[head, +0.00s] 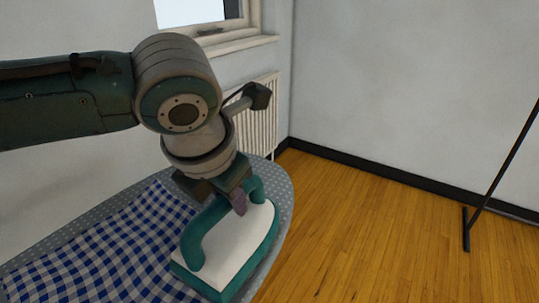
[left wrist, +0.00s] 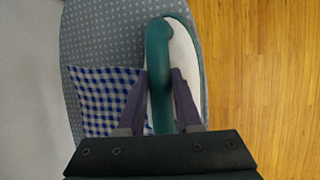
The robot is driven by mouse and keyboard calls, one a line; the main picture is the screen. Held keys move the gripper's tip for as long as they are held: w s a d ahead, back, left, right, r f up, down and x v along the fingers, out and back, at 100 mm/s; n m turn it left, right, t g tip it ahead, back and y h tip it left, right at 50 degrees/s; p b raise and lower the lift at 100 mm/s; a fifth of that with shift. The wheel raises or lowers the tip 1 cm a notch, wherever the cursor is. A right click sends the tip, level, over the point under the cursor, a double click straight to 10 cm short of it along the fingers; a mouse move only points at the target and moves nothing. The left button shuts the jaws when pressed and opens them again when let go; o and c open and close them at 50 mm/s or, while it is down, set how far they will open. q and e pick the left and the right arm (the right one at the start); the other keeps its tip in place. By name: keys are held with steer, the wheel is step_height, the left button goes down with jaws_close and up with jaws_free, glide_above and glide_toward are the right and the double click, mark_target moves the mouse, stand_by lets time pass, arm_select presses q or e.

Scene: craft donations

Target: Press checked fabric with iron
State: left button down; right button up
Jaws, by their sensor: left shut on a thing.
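A teal and white iron (head: 242,248) is at the right side of the ironing board (head: 282,188), partly over the board's dotted grey cover. My left gripper (head: 238,198) is shut on its teal handle, and the left wrist view shows the fingers (left wrist: 160,95) on both sides of the handle of the iron (left wrist: 184,60). The blue and white checked fabric (head: 120,245) lies on the board to the left of the iron. It also shows in the left wrist view (left wrist: 98,100). Whether the iron touches the board is hard to tell. My right gripper is not in view.
A white radiator (head: 262,125) and a window (head: 200,12) are on the wall behind the board. Wooden floor (head: 370,235) is open to the right. A thin dark stand (head: 490,190) is at the far right.

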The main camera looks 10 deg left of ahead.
mark_target(189, 231)
arm_select(q)
steer(key=shift+w+r, duration=0.1)
steer(key=shift+r, duration=0.05)
steer(key=shift+f, duration=0.25)
steer(key=shift+f, duration=0.1)
steer(key=s+p, duration=0.1)
steer(key=s+a+p, duration=0.1)
steer(key=p, duration=0.1)
steer(key=shift+s, duration=0.2)
steer(key=s+p, duration=0.1)
steer(key=s+a+p, duration=0.1)
steer(key=s, duration=0.1)
steer(key=s+p, duration=0.1)
steer(key=shift+s+a+p, duration=0.25)
steer(key=shift+a+p, duration=0.05)
steer(key=shift+p, duration=0.1)
steer(key=s+a+p, duration=0.2)
steer(key=s+p, duration=0.2)
steer(key=s, duration=0.3)
steer(key=shift+s+a+f+p, duration=0.2)
steer(key=shift+s+a+p, duration=0.05)
steer(key=shift+a+p, duration=0.1)
